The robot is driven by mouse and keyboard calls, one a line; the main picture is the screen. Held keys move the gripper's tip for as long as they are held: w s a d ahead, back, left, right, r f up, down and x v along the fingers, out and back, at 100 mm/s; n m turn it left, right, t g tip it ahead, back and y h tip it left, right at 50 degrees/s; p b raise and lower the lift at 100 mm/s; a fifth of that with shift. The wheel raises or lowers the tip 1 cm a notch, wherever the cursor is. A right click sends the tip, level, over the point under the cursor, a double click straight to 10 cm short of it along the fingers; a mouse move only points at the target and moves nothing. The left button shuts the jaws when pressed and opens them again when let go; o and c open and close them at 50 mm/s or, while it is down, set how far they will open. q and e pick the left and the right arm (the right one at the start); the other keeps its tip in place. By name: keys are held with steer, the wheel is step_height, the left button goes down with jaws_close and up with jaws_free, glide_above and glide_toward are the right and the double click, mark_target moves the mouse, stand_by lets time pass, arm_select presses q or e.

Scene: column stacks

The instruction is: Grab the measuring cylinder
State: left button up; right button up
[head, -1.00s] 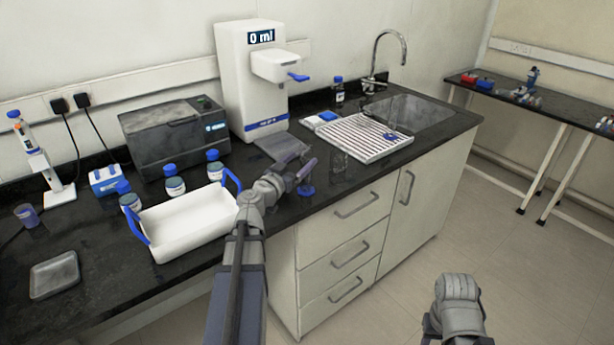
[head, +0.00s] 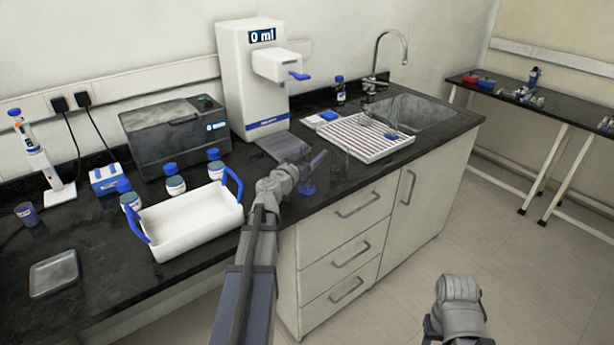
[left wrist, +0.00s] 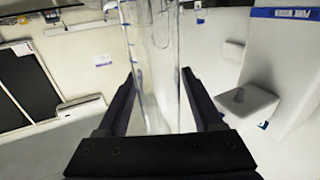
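The measuring cylinder is clear, with a blue foot (head: 308,190) that shows on the black worktop near its front edge; its clear tube is hard to make out in the head view. In the left wrist view the clear tube (left wrist: 155,60) stands between the two dark fingers. My left gripper (head: 314,168) is at the cylinder, above the foot. In the left wrist view my left gripper (left wrist: 158,80) is open around the tube, with narrow gaps seeming to show at the sides. My right arm is at the lower right over the floor; its fingers do not show.
A white dispenser (head: 246,85) reading 0 ml stands behind the cylinder. A white tray with blue handles (head: 190,232) is left of my arm. A drying rack (head: 365,140) and sink (head: 418,110) are to the right. Several blue-capped bottles stand behind the tray.

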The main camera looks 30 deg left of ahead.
arm_select(q)
jaws_close()
stand_by(0.3)
stand_by(0.3)
